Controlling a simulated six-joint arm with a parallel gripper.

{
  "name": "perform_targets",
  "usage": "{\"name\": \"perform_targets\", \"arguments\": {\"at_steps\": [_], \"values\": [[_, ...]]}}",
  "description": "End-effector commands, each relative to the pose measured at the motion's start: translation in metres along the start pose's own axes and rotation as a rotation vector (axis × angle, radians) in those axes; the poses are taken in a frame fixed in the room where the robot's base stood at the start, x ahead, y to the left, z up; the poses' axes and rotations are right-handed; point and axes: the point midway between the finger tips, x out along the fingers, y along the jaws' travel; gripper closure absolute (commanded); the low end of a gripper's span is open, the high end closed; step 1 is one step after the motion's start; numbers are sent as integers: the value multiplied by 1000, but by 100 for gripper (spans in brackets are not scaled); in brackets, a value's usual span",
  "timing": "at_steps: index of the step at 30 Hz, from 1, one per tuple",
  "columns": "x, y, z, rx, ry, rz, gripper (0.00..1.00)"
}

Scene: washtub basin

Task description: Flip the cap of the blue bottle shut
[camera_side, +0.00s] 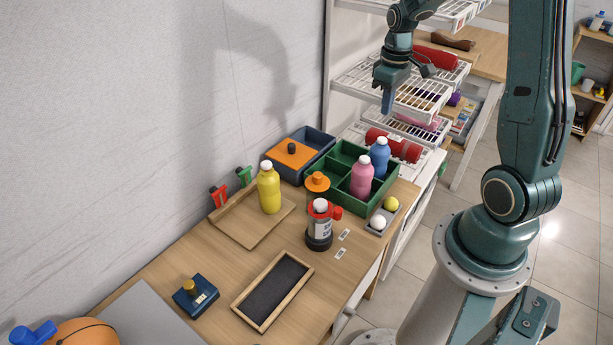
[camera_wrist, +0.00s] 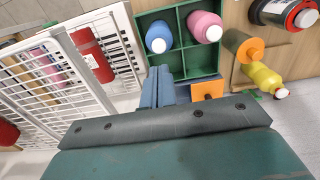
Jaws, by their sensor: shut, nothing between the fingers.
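The blue bottle (camera_side: 380,155) stands upright in a compartment of the green divided crate (camera_side: 324,170), with a white top. In the wrist view, the blue bottle (camera_wrist: 157,32) is seen from above, just beyond my fingertips. I cannot tell how its cap is set. My gripper (camera_side: 387,108) is shut and empty, pointing down, above the level of the bottle and apart from it. Its blue fingers (camera_wrist: 160,72) lie together in the wrist view.
A pink bottle (camera_side: 362,176) stands beside the blue one in the crate. A white wire rack (camera_side: 415,100) with shelves and red rolls is close to my gripper. A yellow bottle (camera_side: 269,190), an orange-topped box (camera_side: 292,153) and a red-black container (camera_side: 320,226) stand nearby.

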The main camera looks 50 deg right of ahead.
Motion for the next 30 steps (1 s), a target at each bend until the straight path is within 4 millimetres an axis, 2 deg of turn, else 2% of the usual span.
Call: {"name": "perform_targets", "arguments": {"at_steps": [1, 6, 12, 30], "values": [[-10, 0, 0, 0, 4, 3, 100], [-35, 0, 0, 0, 3, 2, 100], [-52, 0, -1, 0, 1, 1, 100], [-60, -4, 0, -1, 7, 5, 100]]}}
